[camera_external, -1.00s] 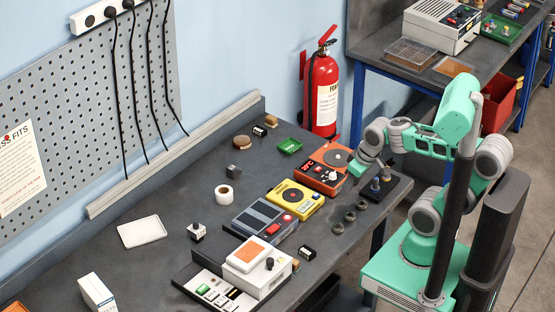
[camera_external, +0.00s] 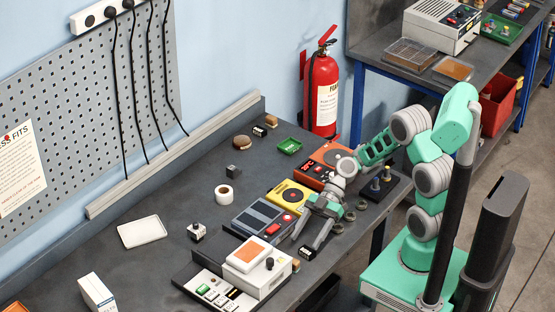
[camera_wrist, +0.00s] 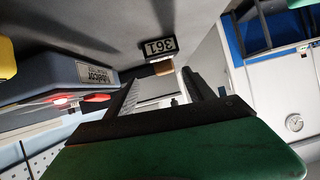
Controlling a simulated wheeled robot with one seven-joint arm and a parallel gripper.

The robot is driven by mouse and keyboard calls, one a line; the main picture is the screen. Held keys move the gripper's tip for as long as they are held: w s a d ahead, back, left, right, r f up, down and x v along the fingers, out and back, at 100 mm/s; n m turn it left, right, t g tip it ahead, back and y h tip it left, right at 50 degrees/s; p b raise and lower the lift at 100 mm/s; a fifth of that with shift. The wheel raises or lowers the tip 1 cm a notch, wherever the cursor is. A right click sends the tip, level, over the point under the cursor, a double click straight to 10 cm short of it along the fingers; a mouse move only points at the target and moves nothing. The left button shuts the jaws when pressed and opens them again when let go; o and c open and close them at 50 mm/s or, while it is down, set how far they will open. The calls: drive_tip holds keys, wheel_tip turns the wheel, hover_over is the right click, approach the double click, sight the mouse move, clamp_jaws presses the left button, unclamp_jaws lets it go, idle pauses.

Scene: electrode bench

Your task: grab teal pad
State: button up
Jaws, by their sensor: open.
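I cannot make out a pad that is clearly teal in either view. A blue-grey device (camera_external: 258,219) on the bench has slate-coloured flat plates and a red knob; its side with a label shows at left in the wrist view (camera_wrist: 95,75). My gripper (camera_external: 308,243) is open and empty, its fingers pointing down beside the right end of this device. In the wrist view the fingers (camera_wrist: 162,82) stand apart, with part of a pale device seen between them.
A small black block marked 361 (camera_wrist: 160,47) lies near the fingers, with a brown block (camera_wrist: 164,67) by it. A white device with an orange pad (camera_external: 245,252), a yellow device (camera_external: 292,195) and an orange-red device (camera_external: 318,172) stand close by. Dark rings (camera_external: 362,205) lie near the bench edge.

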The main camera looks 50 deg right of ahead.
drive_tip(key=shift+s+a+r+n+y, duration=0.1)
drive_tip(key=shift+a+r+n+y, duration=0.05)
drive_tip(key=shift+a+n+y, duration=0.2)
drive_tip(key=x, duration=0.2)
drive_tip(key=p+x, duration=0.1)
drive_tip(key=x, duration=0.2)
drive_tip(key=p+x, duration=0.1)
drive_tip(key=x, duration=0.1)
drive_tip(key=shift+s+a+r, duration=0.25)
drive_tip(key=shift+s+a, duration=0.05)
drive_tip(key=shift+a, duration=0.15)
drive_tip(key=shift+d, duration=0.1)
clamp_jaws()
